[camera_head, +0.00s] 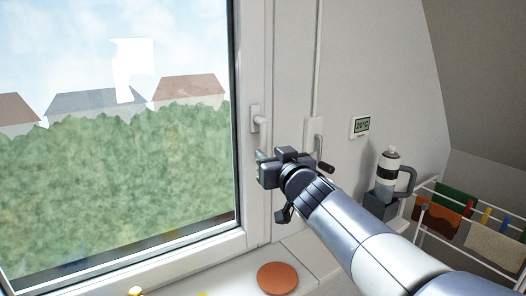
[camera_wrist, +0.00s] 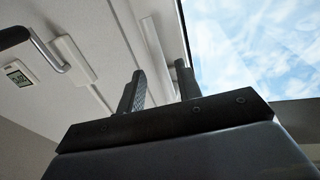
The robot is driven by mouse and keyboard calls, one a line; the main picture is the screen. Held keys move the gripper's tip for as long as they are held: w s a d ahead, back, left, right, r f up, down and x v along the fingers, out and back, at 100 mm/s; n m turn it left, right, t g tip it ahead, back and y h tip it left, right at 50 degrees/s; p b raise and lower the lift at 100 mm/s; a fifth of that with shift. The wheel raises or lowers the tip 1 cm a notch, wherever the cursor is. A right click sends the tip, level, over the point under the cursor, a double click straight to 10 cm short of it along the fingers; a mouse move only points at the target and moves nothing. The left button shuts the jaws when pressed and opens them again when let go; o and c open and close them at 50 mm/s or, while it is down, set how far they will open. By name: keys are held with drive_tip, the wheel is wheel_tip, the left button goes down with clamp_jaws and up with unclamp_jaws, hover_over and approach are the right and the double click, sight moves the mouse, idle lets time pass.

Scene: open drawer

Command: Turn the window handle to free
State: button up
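The window handle (camera_head: 259,119) is a small pale lever on a plate on the window frame (camera_head: 256,190), right of the glass.
A wall crank (camera_head: 319,145) with a dark grip is close right of my gripper; it also shows in the wrist view (camera_wrist: 48,56). A thermometer display (camera_head: 361,126), a flask (camera_head: 388,166) and a drying rack (camera_head: 425,220) are farther right. An orange disc (camera_head: 277,278) lies on the sill.

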sight(265, 149)
drive_tip(key=shift+x, duration=2.6)
clamp_jaws()
